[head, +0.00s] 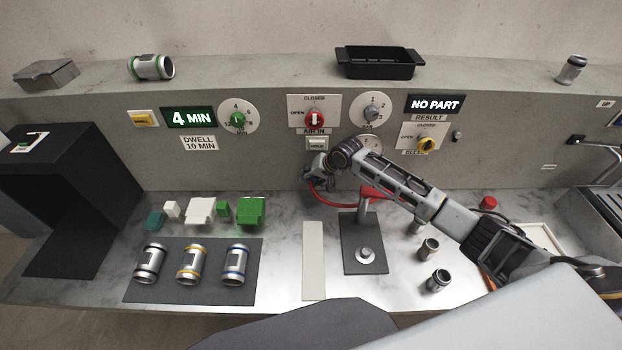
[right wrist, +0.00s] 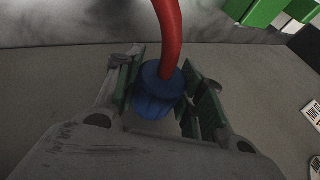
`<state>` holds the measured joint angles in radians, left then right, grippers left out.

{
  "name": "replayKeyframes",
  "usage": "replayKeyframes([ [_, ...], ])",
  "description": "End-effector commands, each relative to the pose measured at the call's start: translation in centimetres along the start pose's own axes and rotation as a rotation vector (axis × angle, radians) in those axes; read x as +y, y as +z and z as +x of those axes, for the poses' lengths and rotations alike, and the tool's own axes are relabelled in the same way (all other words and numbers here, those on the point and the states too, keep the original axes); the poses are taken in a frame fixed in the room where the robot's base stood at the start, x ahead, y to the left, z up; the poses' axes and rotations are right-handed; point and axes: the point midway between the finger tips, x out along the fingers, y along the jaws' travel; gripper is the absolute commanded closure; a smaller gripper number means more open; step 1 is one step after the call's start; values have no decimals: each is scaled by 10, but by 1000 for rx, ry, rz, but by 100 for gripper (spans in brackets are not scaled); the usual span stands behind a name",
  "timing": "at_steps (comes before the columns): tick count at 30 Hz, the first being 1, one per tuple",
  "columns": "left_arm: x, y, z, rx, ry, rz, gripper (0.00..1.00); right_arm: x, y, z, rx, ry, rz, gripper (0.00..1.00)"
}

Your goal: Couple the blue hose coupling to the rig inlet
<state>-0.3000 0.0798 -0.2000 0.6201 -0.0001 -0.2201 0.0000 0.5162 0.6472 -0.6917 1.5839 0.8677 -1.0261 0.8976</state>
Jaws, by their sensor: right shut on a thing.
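My right gripper (head: 309,174) is at the grey back panel, below the AIR IN label (head: 312,131). In the right wrist view its green-padded fingers (right wrist: 163,92) are closed around the blue hose coupling (right wrist: 154,98). A red hose (right wrist: 169,32) runs from the coupling; in the head view the red hose (head: 325,202) curves down and right toward the test stand. The coupling is hidden by the gripper in the head view. I cannot make out the rig inlet in either view, nor whether the coupling touches it. My left gripper is not in view.
The test stand's dark base (head: 351,256) stands below my right arm. A black tray (head: 376,63) sits on the ledge.

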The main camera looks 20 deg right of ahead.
Motion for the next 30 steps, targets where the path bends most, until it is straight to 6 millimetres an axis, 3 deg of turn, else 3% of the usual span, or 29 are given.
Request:
replayKeyframes([
  [6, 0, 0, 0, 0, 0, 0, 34, 0, -5, 0, 4, -1, 1, 85],
  [7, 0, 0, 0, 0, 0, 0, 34, 0, -5, 0, 4, -1, 1, 57],
  [12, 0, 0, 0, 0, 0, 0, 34, 0, -4, 0, 3, 0, 1, 36],
  [30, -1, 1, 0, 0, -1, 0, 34, 1, -4, -9, 3, 0, 0, 36],
])
